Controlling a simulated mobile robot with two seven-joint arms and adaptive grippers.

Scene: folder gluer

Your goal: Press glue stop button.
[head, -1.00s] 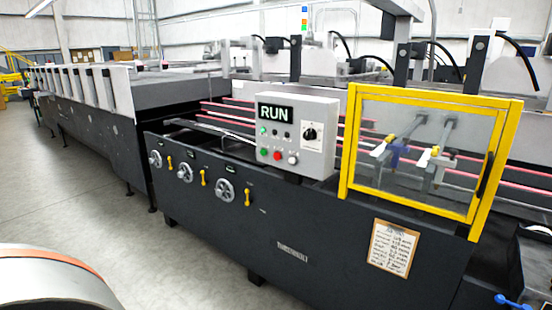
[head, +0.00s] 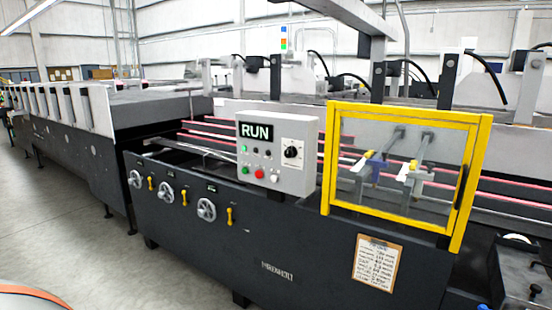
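A grey control box (head: 296,137) stands on top of the dark folder gluer (head: 215,245), left of the yellow-framed guard. Its black display (head: 256,132) reads RUN. Below the display are small black buttons and a small green light. The bottom row has a green button (head: 245,169), a red button (head: 260,174) and a white button (head: 274,178). A round black dial (head: 291,152) sits on a white plate at the right. No button label can be read. Neither of my grippers shows in the view.
The yellow-framed clear guard (head: 473,190) covers glue heads at the right. Handwheels (head: 207,209) and yellow levers stick out from the machine's front. A clipboard (head: 378,262) hangs on the front panel. Grey floor (head: 70,240) is free at the left. An orange-rimmed round object (head: 30,296) shows at bottom left.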

